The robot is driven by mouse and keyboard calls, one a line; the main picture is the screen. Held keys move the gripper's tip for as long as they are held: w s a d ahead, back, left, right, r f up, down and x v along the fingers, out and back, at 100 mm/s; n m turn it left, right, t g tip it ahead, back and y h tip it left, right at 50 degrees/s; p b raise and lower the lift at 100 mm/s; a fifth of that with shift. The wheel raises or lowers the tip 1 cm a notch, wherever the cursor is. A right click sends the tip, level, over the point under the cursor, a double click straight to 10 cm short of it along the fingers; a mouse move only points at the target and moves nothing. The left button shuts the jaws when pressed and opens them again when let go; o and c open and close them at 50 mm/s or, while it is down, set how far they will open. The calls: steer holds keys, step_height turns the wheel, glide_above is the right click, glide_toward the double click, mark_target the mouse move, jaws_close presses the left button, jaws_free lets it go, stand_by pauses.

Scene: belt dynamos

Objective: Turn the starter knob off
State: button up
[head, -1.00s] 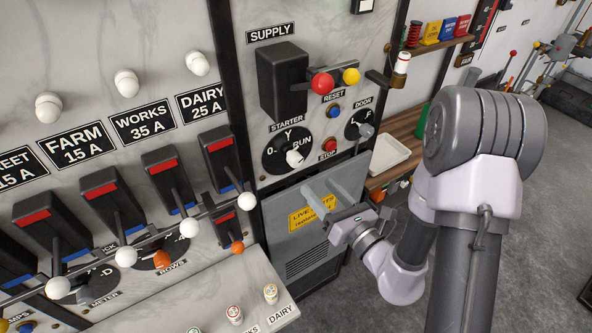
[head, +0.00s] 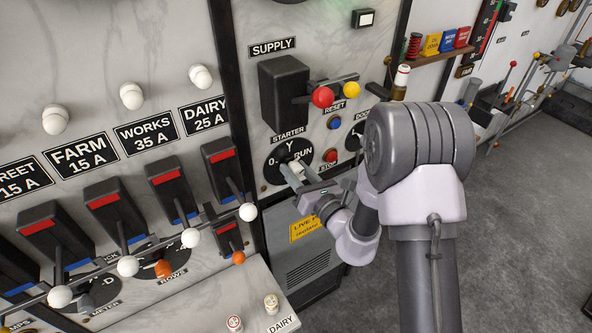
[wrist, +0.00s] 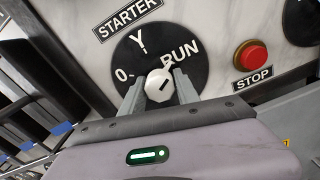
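The starter knob (wrist: 159,86) is a white knob on a round black dial (wrist: 130,62) marked 0, Y and RUN. The dark mark on its face slants toward RUN. My gripper (wrist: 160,88) is at the dial, one finger on each side of the knob. The fingers look open, with narrow gaps beside the knob; I cannot make out any contact. In the head view my gripper (head: 292,175) covers the lower part of the starter dial (head: 288,156), and the knob is mostly hidden there.
The red stop button (wrist: 251,56) is just right of the dial. Above are the blue reset button (head: 334,123) and the supply box (head: 285,92) with red and yellow balls. The door dial (head: 353,138) is partly behind my arm. White-ball levers (head: 248,211) stand at the left.

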jaws_close()
